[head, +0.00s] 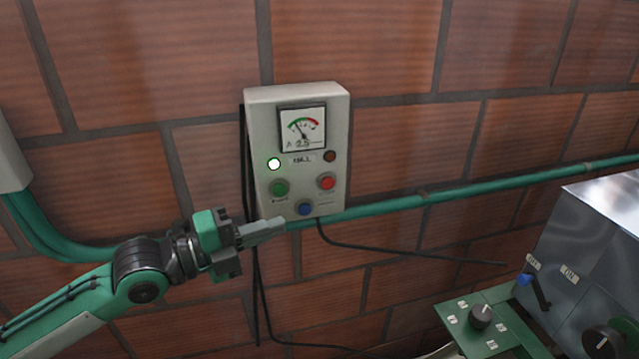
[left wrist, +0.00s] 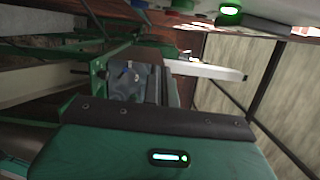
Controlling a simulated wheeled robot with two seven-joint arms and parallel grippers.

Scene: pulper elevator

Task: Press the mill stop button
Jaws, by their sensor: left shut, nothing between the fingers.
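A pale control box (head: 298,120) labelled "MILL" hangs on the brick wall in the head view. Its red button (head: 327,182) is at the right, with a green button (head: 280,188) to the left and a blue button (head: 305,208) below. The red button's small label is unreadable. A lamp (head: 274,163) glows green above the green button; it seems to show at the top of the left wrist view (left wrist: 230,10). My left gripper (head: 280,225) is shut and empty, its tips near the box's lower left corner, below the buttons. My right gripper is out of view.
A dial meter (head: 303,129) and a dark lamp (head: 330,156) sit on the box. A green pipe (head: 450,194) runs along the wall below it, with black cables hanging nearby. A metal cabinet (head: 600,235) and a green knob panel (head: 485,325) stand at lower right.

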